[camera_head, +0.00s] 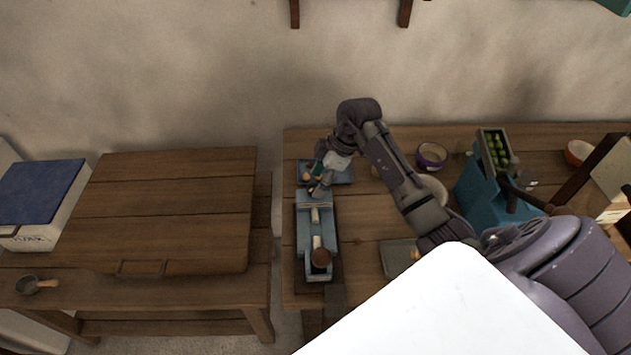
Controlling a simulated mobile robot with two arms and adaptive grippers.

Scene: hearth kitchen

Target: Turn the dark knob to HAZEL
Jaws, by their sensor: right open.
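A dark brown round knob (320,257) sits at the near end of a long blue-grey fixture (302,232) on the left part of the right-hand table. Pale bars lie along the middle of the fixture. I cannot read the word HAZEL anywhere in this view. The arm and wrist partly hide the tray. My left gripper is not in view.
A teal box with green round items (497,152), a purple bowl (431,156) and an orange bowl (578,152) stand on the right. A wooden table (160,210) is on the left, with a small pan (30,284). A gap separates the tables.

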